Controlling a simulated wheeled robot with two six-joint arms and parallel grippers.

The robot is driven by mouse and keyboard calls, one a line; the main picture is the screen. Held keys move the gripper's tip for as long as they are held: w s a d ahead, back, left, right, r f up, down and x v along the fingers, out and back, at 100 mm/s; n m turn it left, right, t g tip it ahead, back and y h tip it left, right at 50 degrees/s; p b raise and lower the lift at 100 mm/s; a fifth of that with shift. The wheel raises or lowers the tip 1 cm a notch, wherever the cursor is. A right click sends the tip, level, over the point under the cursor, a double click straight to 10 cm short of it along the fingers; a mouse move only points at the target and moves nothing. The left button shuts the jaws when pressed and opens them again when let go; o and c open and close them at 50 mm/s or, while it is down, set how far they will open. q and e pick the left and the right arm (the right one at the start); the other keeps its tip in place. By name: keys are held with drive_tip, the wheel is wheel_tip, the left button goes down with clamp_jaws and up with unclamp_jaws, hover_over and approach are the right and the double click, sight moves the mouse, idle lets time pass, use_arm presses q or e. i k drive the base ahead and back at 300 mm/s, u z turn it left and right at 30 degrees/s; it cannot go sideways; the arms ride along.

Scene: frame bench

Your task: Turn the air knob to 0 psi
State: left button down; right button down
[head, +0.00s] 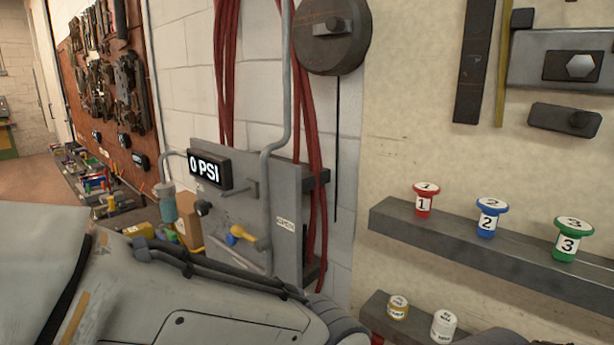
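The air panel (285,200) is a grey plate on the white block wall, left of the middle in the head view. Its black display (208,170) reads 0 PSI. A small dark round knob (204,208) sits below the display; I take it to be the air knob. A blue and yellow handle (241,234) is to its right, lower on the panel. A grey pipe runs down across the panel's face. Neither of my grippers shows, and nothing is seen touching the knob. A large grey body across the lower left hides the panel's bottom.
Red hoses (309,140) hang beside the panel under a dark round reel (333,35). At right, a shelf (475,243) bears red, blue and green numbered spools, with small jars (444,325) below. A tool board (105,75) and cluttered bench are at left.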

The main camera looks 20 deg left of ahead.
sight(201, 209)
drive_tip(key=k, duration=1.3)
drive_tip(key=u, duration=0.95)
drive_tip(key=i, duration=1.2)
drive_tip(key=z, duration=0.25)
